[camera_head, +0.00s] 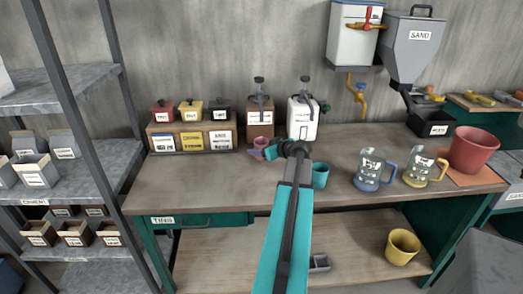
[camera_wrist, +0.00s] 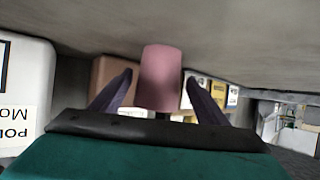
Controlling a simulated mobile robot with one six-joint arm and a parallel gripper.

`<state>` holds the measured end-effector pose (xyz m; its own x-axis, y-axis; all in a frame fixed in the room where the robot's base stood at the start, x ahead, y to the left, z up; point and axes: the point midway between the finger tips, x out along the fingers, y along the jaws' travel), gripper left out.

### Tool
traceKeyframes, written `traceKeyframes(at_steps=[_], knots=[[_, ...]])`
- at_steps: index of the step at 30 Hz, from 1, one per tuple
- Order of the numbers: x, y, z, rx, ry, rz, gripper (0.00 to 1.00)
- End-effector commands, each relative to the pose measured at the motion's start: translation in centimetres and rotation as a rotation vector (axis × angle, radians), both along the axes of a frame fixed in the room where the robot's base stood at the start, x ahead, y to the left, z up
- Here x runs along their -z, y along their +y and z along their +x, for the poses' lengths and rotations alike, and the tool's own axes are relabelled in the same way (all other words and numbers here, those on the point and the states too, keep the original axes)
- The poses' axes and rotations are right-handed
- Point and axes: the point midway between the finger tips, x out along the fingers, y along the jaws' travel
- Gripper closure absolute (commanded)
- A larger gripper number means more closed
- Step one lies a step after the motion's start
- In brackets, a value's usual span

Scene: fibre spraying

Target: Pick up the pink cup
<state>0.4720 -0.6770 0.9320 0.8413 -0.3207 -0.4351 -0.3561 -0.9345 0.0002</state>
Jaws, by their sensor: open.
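The pink cup (camera_head: 261,142) stands toward the back of the workbench, left of the middle, in front of a brown dispenser. In the wrist view the pink cup (camera_wrist: 161,76) shows large between the two dark fingers of my gripper (camera_wrist: 159,80). A gap shows on each side of the cup, so the fingers are apart from it. In the head view my gripper (camera_head: 257,153) is just in front of the cup, pointing toward it. It is open and empty. My arm hides part of the bench, and the cup's lower part is partly hidden in the head view.
A brown dispenser (camera_head: 260,118) and a white dispenser (camera_head: 302,120) stand close behind. A teal cup (camera_head: 320,175) is right of my arm. A blue jug (camera_head: 369,171), a yellow jug (camera_head: 421,169) and a red pot (camera_head: 472,149) stand farther right. The bench's left front is clear.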

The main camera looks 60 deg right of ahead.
Motion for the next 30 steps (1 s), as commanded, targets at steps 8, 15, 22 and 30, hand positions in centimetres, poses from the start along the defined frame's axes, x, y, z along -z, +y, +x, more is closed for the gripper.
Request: traceKeyframes(at_steps=[8, 15, 22, 30], knots=[[1.1, -1.2, 2.6, -0.001, -0.001, 0.002, 0.31], [1.9, -1.5, 3.9, -0.002, 0.0, 0.0, 0.31], [2.0, -1.5, 3.9, -0.001, 0.0, 0.0, 0.31], [2.0, -1.5, 4.0, -0.002, 0.0, 0.0, 0.31]])
